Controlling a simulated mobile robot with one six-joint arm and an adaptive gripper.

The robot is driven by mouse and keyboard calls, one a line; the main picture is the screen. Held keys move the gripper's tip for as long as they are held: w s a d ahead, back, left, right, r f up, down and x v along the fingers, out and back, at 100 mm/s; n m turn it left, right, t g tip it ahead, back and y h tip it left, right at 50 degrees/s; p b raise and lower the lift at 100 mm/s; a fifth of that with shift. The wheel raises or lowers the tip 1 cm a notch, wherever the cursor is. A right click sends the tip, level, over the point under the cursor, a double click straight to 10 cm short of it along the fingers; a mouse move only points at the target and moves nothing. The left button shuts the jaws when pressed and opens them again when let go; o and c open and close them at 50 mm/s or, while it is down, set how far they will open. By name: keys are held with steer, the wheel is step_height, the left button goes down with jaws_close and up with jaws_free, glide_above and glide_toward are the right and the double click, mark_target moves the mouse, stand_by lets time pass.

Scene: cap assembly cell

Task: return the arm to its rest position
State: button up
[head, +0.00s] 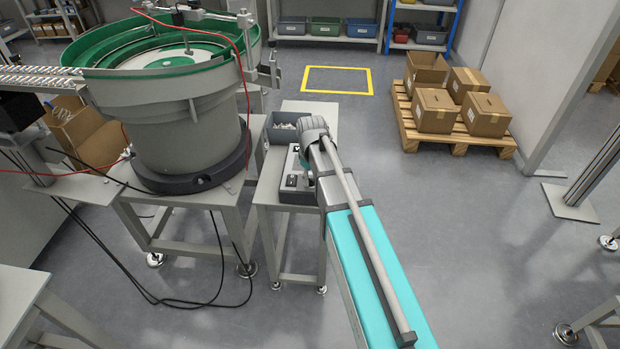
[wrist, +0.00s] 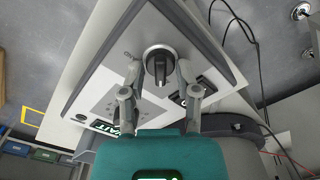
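My arm (head: 365,250) reaches forward from the bottom of the head view to a small grey table (head: 270,187) beside the bowl feeder. In the wrist view my gripper (wrist: 160,68) is open, with its two fingers apart on either side of a black rotary knob (wrist: 160,71). A gap shows between the fingers and the knob's grip; I cannot tell how high above the panel the fingertips are. The knob sits on a light control panel (wrist: 122,52) with a lit label reading "WAIT" (wrist: 123,127). In the head view my arm hides the gripper and most of the control box (head: 296,195).
The bowl feeder (head: 180,110) stands close on the left, with black and red cables hanging around it. A grey bin (head: 282,138) of small parts sits behind the control box. A pallet (head: 455,134) with cartons stands back right.

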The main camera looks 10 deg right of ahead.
steer(key=o, duration=0.4)
steer(key=shift+r, duration=0.1)
